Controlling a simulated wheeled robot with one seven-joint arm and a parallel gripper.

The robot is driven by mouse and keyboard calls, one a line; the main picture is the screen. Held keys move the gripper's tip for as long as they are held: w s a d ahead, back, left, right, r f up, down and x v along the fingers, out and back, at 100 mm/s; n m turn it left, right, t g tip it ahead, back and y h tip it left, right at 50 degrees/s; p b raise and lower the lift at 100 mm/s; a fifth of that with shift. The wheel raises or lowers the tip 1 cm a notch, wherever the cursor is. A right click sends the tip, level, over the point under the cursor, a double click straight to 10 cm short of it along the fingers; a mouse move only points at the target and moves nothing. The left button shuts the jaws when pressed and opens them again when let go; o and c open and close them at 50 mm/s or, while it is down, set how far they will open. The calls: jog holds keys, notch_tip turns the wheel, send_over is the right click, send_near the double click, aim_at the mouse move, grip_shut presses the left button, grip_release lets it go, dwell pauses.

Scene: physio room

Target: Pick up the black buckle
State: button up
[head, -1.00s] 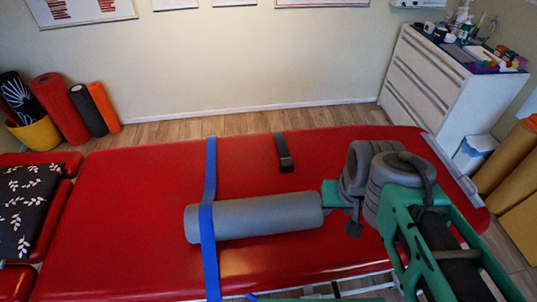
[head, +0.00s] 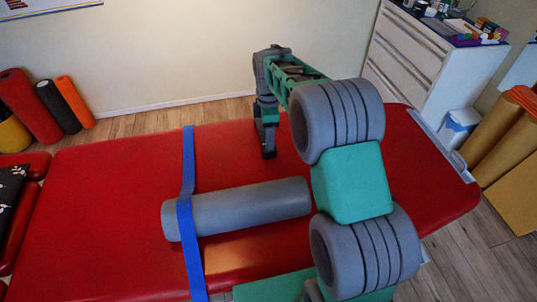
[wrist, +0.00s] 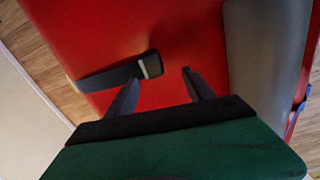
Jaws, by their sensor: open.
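The black buckle (wrist: 152,64) sits at the end of a dark strap (wrist: 105,77) on the red table (wrist: 190,30), with a pale band next to it. In the head view my gripper and arm hide the buckle. My gripper (wrist: 160,76) is open and empty, pointing down at the table, with the buckle between and just beyond its fingertips in the wrist view. I cannot tell how high the fingertips are above the table.
A grey bolster (head: 250,205) lies on the table, with a blue strap (head: 188,215) across its left end. A white drawer cabinet (head: 420,60) stands at the back right, and yellow rolls (head: 500,130) at the right. The left part of the table is clear.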

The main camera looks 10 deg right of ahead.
jog(key=shift+n, duration=0.6)
jog(key=f, duration=0.3)
jog(key=w+f, duration=0.1)
jog(key=f, duration=0.5)
jog(key=shift+w+d+f+p, duration=0.25)
jog(key=shift+w+f+p, duration=0.05)
jog(key=shift+w, duration=0.05)
jog(key=shift+c, duration=0.4)
jog(key=shift+r, duration=0.1)
grip_shut()
